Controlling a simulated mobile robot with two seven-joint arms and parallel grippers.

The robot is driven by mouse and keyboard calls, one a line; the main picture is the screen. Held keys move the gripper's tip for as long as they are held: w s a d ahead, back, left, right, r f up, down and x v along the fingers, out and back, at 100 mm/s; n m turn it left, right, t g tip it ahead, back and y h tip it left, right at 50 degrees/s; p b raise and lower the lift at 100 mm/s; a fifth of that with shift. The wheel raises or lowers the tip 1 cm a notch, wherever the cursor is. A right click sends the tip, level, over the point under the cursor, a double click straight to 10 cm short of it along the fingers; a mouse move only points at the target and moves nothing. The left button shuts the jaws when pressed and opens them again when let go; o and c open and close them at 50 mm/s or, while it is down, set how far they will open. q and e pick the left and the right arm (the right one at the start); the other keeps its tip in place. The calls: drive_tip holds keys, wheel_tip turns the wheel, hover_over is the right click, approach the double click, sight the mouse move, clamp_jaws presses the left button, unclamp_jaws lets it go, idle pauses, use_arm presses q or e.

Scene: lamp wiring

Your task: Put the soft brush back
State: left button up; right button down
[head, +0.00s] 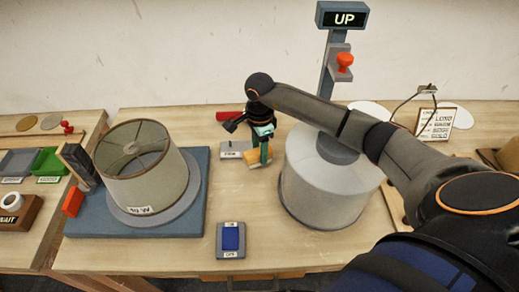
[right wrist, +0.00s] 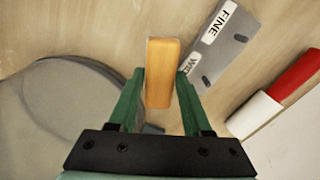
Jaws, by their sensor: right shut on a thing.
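My right gripper (head: 263,146) is shut on a wooden orange-yellow block, which I take for the soft brush (head: 259,160). In the right wrist view the brush (right wrist: 162,72) sits between the two green fingers (right wrist: 160,95), its long side pointing away from the palm. Its bristles do not show clearly. A grey plate (head: 234,149) with slots and labels, one reading FINE, lies just beside the brush; it also shows in the right wrist view (right wrist: 222,46). I cannot tell whether the brush touches the table. My left gripper is out of view.
A large pale drum (head: 310,190) stands right of the gripper, under my right arm. A lampshade (head: 150,175) stands on a blue base (head: 85,222) at left. A blue switch (head: 231,238) is in front. A red-and-white thing (right wrist: 290,85) lies beyond the plate.

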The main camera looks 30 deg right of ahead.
drive_tip(key=shift+f, duration=0.4)
drive_tip(key=shift+f+b, duration=0.55)
drive_tip(key=shift+c, duration=1.7)
unclamp_jaws()
